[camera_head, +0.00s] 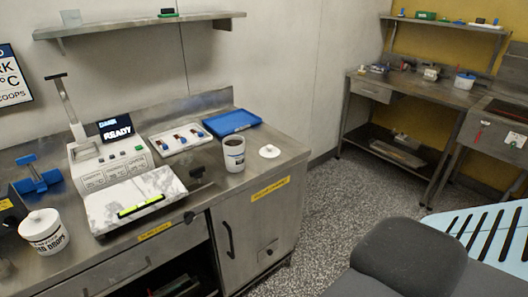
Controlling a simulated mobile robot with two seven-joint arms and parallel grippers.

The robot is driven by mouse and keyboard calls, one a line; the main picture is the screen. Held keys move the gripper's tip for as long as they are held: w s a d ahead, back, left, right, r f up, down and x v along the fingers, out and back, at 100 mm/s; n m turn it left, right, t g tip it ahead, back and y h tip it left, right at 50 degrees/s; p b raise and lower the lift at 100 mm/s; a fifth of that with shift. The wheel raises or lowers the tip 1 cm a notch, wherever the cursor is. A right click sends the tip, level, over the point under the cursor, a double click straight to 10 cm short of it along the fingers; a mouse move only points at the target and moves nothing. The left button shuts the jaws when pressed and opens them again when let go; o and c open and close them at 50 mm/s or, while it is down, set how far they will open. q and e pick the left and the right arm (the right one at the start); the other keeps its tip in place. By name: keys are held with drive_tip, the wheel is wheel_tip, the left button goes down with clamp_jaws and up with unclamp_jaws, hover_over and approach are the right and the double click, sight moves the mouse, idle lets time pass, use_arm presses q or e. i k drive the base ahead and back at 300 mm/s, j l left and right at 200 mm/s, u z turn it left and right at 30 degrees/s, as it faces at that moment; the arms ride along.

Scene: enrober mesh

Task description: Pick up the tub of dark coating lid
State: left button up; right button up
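A white lid (269,151) with a small knob lies flat on the steel counter (285,165), near its right end. Just left of it stands an open white tub (234,158) with a dark mass inside and dark print on its side. The lid and the tub are apart. A second white tub (44,238) with a lid on it stands at the near left of the counter; its label reads partly "DROPS". Neither of my grippers shows in this view.
A machine with a "READY" display (116,128) stands left of the open tub. A blue tray (232,122) and a white tray (182,138) lie behind. Another bench (410,84) stands at the back right. A light-blue slotted panel (488,232) is at the right. Speckled floor lies between.

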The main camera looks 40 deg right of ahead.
sight(269, 151)
drive_tip(key=z, duration=1)
